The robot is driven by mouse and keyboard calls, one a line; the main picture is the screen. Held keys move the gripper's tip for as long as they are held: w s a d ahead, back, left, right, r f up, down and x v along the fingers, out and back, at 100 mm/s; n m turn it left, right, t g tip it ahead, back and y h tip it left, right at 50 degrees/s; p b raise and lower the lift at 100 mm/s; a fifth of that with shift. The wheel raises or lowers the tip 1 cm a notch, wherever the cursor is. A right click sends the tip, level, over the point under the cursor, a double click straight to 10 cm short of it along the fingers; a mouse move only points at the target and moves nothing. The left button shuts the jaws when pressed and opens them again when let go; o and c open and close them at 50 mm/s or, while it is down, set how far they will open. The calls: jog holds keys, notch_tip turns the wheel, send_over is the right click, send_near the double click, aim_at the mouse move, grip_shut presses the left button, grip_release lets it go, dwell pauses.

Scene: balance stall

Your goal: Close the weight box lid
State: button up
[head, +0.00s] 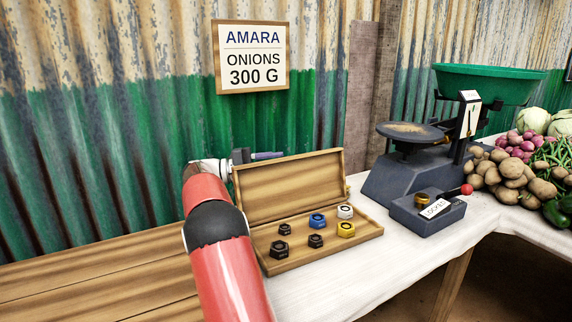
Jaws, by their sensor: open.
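The wooden weight box (282,267) sits on the white tabletop, with hex weights showing inside: dark ones, a blue one, a white one and a yellow one. Its lid (288,185) is open, standing up at the box's back edge with the inner side facing me. My red arm comes up left of the box. My gripper (266,156) is at the lid's upper left, at or just behind its top edge. The lid hides part of it. Its jaws are open and nothing shows between them. I cannot tell whether it touches the lid.
Vegetables (515,175) lie farther right. A corrugated wall (100,150) stands close behind. The cloth (350,275) in front is clear.

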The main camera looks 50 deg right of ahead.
aim_at(286, 164)
jog(key=shift+x, duration=1.75)
jog(key=shift+c, duration=0.2)
grip_shut()
